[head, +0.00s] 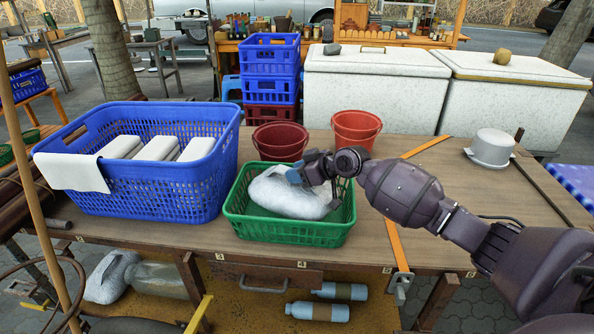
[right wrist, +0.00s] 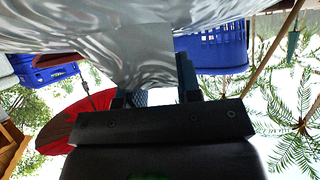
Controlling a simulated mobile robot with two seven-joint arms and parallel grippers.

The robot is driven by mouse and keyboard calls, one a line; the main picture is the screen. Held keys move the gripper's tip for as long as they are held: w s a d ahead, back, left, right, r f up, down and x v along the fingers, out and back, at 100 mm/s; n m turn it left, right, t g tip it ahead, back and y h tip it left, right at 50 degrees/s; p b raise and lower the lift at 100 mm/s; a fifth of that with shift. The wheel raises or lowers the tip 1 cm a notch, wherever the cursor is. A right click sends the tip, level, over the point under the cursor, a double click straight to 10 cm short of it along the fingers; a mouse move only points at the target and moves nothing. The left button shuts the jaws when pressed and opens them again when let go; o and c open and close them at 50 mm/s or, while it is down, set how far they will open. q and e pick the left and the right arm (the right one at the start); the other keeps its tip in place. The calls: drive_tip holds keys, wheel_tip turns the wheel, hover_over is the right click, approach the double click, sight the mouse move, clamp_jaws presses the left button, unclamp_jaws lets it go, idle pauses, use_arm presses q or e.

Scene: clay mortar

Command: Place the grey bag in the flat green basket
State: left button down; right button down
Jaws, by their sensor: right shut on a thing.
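The grey bag (head: 286,194) is pale and lumpy and lies inside the flat green basket (head: 291,230) in the head view. My right gripper (head: 305,178) reaches in from the right over the basket and is shut on the upper right part of the bag. In the right wrist view the bag's shiny, wrinkled surface (right wrist: 90,30) fills the top, between and above the dark fingers. The bag's underside is hidden by the basket wall. My left gripper is not in view.
A large blue basket (head: 150,185) with white blocks and a cloth stands left of the green one. Two reddish buckets (head: 280,141) (head: 356,130) stand behind. An orange strip (head: 398,245) and a grey pot (head: 490,149) are to the right, with bare tabletop (head: 460,200) between.

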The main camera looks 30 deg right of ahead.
drive_tip(key=shift+r, duration=0.1)
drive_tip(key=c, duration=0.8)
unclamp_jaws()
drive_tip(key=shift+r, duration=0.4)
drive_tip(key=p+v, duration=0.2)
drive_tip(key=v, duration=1)
